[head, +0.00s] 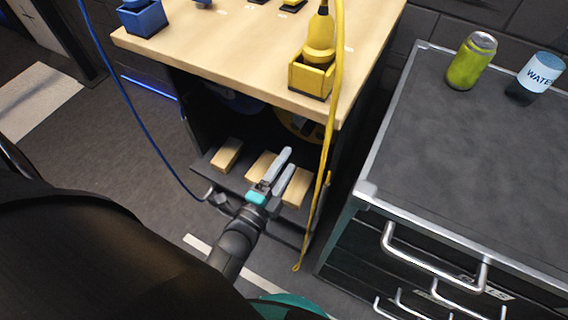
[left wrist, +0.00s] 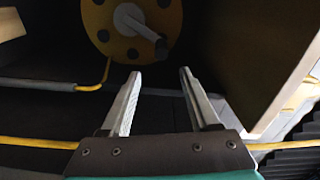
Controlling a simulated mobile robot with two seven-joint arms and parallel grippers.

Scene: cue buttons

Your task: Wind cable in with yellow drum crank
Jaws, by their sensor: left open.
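The yellow drum (left wrist: 125,25) is inside the dark cabinet under the wooden bench, its round face pierced by holes. Its crank (left wrist: 148,28) has a light hub and a grey handle that sticks out toward the camera. In the head view only part of the drum (head: 300,124) shows under the bench edge. My left gripper (head: 287,168) is open and empty in front of the cabinet, below and apart from the crank. My right gripper is not in view.
A blue cable (head: 125,100) hangs at the left. Wooden blocks (head: 227,154) line the cabinet's lower ledge. A yellow holder (head: 311,77) and a blue one (head: 143,18) sit on the bench (head: 235,50). A drawer cabinet (head: 430,160) with two cans stands close at the right.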

